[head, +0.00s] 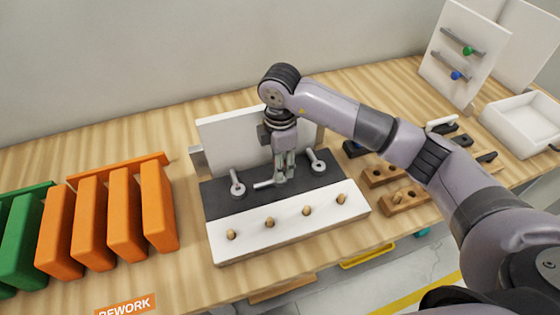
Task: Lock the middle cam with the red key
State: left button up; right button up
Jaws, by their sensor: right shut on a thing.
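A white panel with a dark strip (221,206) lies on the wooden bench. On the strip are the left cam (237,188), the middle cam (264,184) and the right cam (317,163), each a grey metal piece with a lever. The left and right levers point up and away; the middle one points left. My right gripper (283,179) points down, shut at the middle cam's right end. What it holds is hidden between the fingers; no red shows, so I cannot make out the red key itself. My left gripper is not in view.
Several wooden pegs (307,211) stand on the panel's white front. A white board (232,139) stands behind. Orange slabs (125,215) stand at left. Wooden holders (404,198), a board with green and blue knobs (446,40) and a white tray (528,122) are at right.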

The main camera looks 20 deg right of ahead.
jog(key=shift+f, duration=0.1)
dwell(0.4)
jog(key=shift+f+b, duration=0.6)
jog(key=shift+f, duration=0.2)
dwell(0.6)
dwell(0.4)
jog(key=shift+m+p, duration=0.35)
jog(key=shift+m, duration=0.25)
jog(key=shift+m+p, duration=0.8)
jog(key=shift+m, duration=1)
